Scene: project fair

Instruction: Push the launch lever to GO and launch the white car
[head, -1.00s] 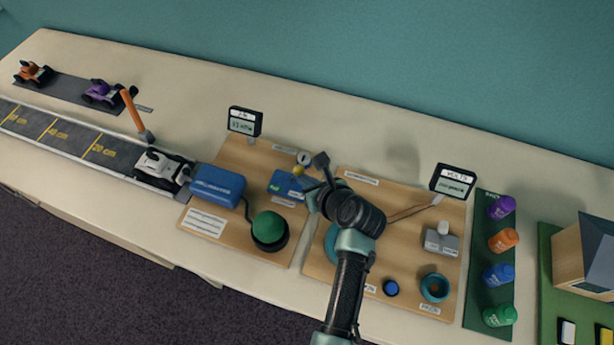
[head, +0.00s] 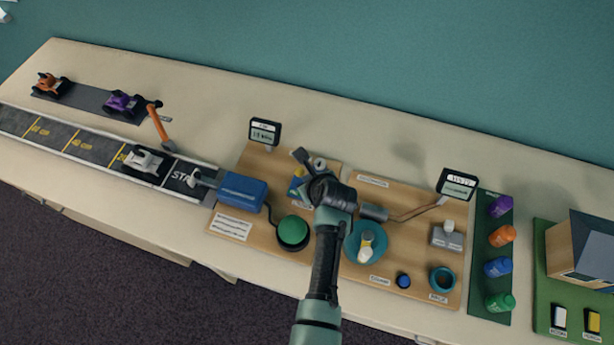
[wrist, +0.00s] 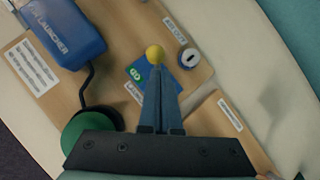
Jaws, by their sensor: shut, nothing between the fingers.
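The white car (head: 147,163) stands on the track to the left of the START mark, apart from the blue launcher (head: 242,190). The launcher's grey plunger (head: 200,180) sticks out over the START area. In the wrist view the launch lever's yellow knob (wrist: 155,54) stands over the blue lever plate (wrist: 136,70) with its green GO mark. My gripper (wrist: 157,72) is shut and empty, its tips right at the knob; I cannot tell if they touch. In the head view my gripper (head: 315,183) covers part of the plate.
A green dome button (head: 293,231) and a display (head: 264,132) share the launcher's board. An orange post (head: 159,125) stands beside the track (head: 75,142). The board to the right holds a blue ring, a small blue button and a second display (head: 458,184).

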